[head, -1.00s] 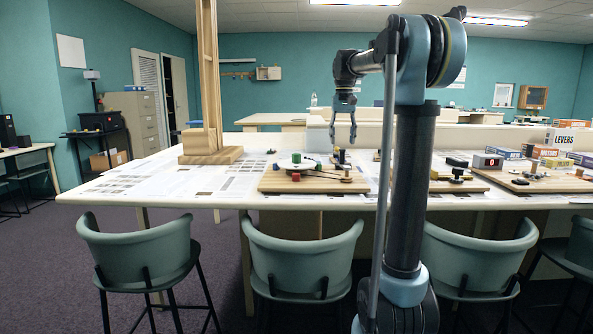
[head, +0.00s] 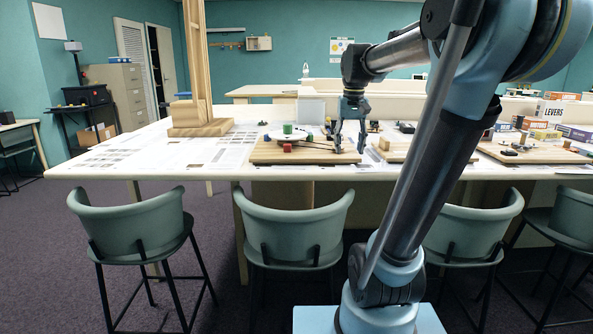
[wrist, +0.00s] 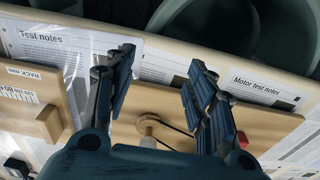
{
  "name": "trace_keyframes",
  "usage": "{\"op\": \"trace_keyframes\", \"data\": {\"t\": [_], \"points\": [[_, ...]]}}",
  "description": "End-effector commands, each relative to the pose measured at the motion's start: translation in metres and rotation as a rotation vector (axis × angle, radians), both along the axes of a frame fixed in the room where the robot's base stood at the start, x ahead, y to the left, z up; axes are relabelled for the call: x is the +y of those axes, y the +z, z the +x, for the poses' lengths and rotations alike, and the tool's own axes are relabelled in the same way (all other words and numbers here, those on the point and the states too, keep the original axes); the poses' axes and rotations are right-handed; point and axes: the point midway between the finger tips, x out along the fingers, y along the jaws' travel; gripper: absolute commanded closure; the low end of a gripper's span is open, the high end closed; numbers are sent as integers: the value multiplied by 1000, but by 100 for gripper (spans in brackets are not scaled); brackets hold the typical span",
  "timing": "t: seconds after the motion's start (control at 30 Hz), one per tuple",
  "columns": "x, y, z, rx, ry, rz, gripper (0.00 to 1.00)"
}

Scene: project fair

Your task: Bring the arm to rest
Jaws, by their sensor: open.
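My gripper (head: 350,136) is open and empty in the head view. It hangs pointing down over the right end of a wooden board (head: 300,159) that carries a round white piece, a green block (head: 288,129) and a red block (head: 289,147). In the wrist view my gripper (wrist: 165,95) shows two spread fingers with nothing between them, above a wooden board (wrist: 158,101) with a knob and a thin rod. I cannot tell whether the fingers touch the board. My arm crosses the right half of the head view, leaning right as it rises.
The white table (head: 120,163) holds printed sheets, a wooden stand (head: 200,129) at left, and more boards and boxes (head: 563,112) at right. Green chairs (head: 295,233) line the near edge. Sheets titled "Test notes" (wrist: 75,48) and "Motor test notes" (wrist: 262,87) lie beside the board.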

Motion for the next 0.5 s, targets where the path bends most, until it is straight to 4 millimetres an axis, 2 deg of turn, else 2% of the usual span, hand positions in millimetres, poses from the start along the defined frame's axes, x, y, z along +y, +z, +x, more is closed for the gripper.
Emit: {"op": "trace_keyframes", "data": {"t": [0.03, 0.1, 0.27, 0.5], "points": [[-2, -13, -16, -7, 0, 0, 50], [-5, -28, -35, -16, 1, 0, 50], [-10, -68, -78, -38, 4, -1, 50], [-16, -136, -138, -70, 6, -3, 50]]}}
